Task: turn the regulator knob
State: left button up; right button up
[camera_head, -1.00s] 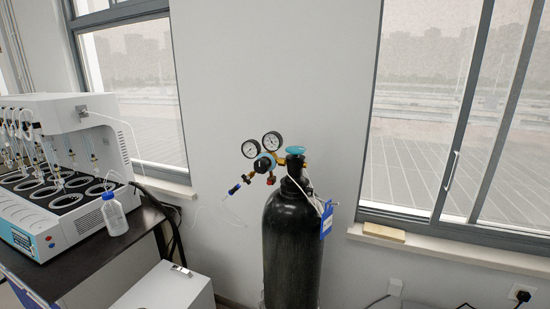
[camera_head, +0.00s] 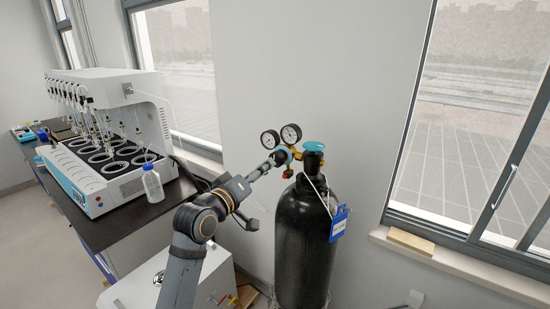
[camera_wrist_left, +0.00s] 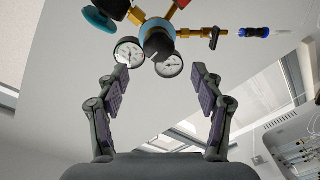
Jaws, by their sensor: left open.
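The regulator (camera_head: 284,150), with two round white gauges, sits on the valve of a black gas cylinder (camera_head: 302,240). The teal valve handwheel (camera_head: 314,146) is on top of the cylinder. My left arm reaches in from the left, and its gripper (camera_head: 272,160) is at the front of the regulator, covering much of it. In the left wrist view, the black regulator knob (camera_wrist_left: 158,43) with its blue body lies ahead of the open fingers of my left gripper (camera_wrist_left: 160,78). It is roughly centred between them, and the fingers appear clear of it. My right gripper is out of view.
A white distiller (camera_head: 110,135) with several flasks stands on a dark bench at left, with a clear blue-capped bottle (camera_head: 152,184) at its edge. A white box (camera_head: 190,280) is under my arm.

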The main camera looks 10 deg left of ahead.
aim_at(275, 160)
pick_arm(q)
jog(key=p+x, duration=0.1)
jog(key=x, duration=0.2)
jog(key=p+x, duration=0.1)
jog(key=x, duration=0.3)
jog(key=shift+w+d+r, duration=0.1)
jog(key=shift+d, duration=0.2)
jog(key=shift+w+p, duration=0.3)
jog(key=shift+w, duration=0.25)
jog(key=shift+d, duration=0.1)
jog(key=c, duration=1.2)
jog(key=shift+o, duration=0.2)
